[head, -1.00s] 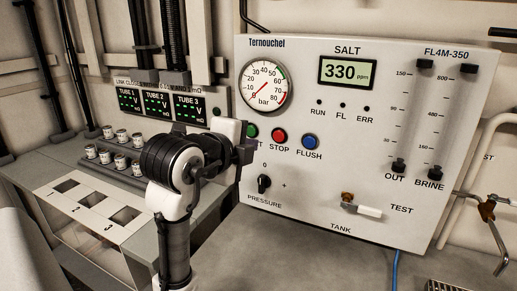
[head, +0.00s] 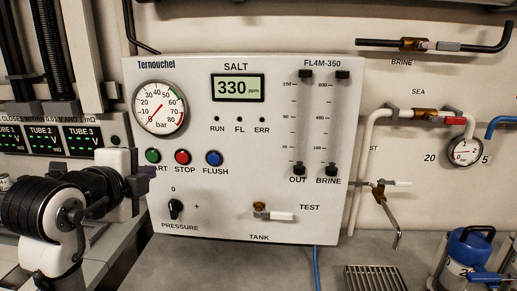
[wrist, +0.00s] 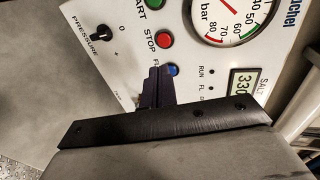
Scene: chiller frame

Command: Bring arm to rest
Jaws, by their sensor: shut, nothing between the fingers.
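My gripper (head: 150,171) is at the left side of the control panel in the head view, just below the green START button (head: 153,156), which it partly covers. In the wrist view my gripper (wrist: 158,88) shows as dark fingers closed together with nothing held. There the fingertips overlap the picture just beside the blue FLUSH button (wrist: 173,70). I cannot tell the gap between the fingertips and the panel. My arm is bent at the lower left of the head view.
The grey panel (head: 235,142) carries a round bar gauge (head: 158,108), a display reading 330 ppm (head: 238,88), a red STOP button (head: 183,157) and a pressure knob (head: 176,209). Valves and pipes are at the right, with a blue-topped container (head: 468,250). Grey counter (head: 215,265) before the panel is clear.

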